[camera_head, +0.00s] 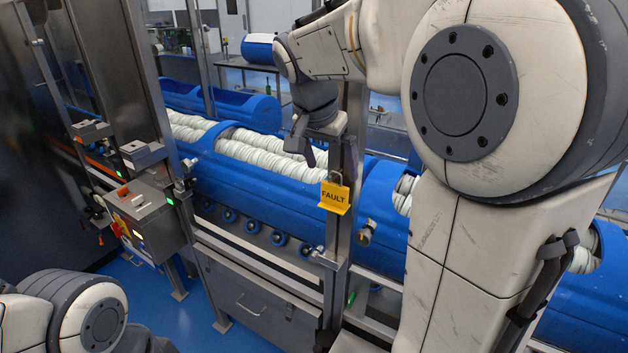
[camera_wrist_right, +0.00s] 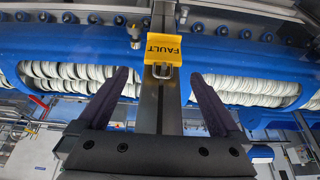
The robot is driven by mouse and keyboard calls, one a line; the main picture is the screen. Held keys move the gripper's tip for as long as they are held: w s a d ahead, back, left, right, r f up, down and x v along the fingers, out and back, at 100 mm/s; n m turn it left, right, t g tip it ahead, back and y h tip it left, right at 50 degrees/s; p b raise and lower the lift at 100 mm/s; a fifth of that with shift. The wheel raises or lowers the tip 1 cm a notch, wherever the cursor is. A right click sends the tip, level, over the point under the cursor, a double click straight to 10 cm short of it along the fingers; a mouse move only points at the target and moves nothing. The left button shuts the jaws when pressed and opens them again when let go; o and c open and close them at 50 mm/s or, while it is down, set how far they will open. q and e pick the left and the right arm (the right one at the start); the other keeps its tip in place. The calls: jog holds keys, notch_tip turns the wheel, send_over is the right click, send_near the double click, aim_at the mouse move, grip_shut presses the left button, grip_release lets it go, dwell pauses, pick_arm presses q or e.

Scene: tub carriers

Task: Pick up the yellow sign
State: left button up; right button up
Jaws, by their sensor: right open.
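The yellow sign (camera_head: 335,197), lettered FAULT, hangs by a metal loop on the front of a steel post between the blue tub carriers. In the right wrist view the sign (camera_wrist_right: 163,48) appears upside down, with its loop, just beyond the fingertips. My right gripper (camera_head: 328,160) is open and empty, just above the sign. In the wrist view its two dark fingers (camera_wrist_right: 159,76) stand apart on either side of the post and the loop, not closed on anything. My left arm shows at the lower left, but its gripper is out of view.
Blue tub carriers (camera_head: 240,190) with white coiled contents sit on a roller conveyor behind the steel post (camera_head: 338,245). A control box (camera_head: 148,217) with buttons stands at the left. A steel cabinet (camera_head: 255,305) is below. Blue floor (camera_head: 190,320) shows at the lower left.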

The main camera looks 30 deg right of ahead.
aim_at(332, 178)
jog(key=x, duration=0.3)
jog(key=shift+a, duration=0.1)
jog(key=shift+f+p, duration=0.2)
jog(key=shift+p, duration=0.35)
jog(key=p+x, duration=0.1)
jog(key=x, duration=0.3)
jog(key=shift+w+p, duration=0.15)
jog(key=shift+p, duration=0.2)
jog(key=shift+w+f, duration=0.1)
jog(key=shift+f, duration=0.25)
jog(key=c, duration=1.2)
jog(key=shift+r, duration=0.1)
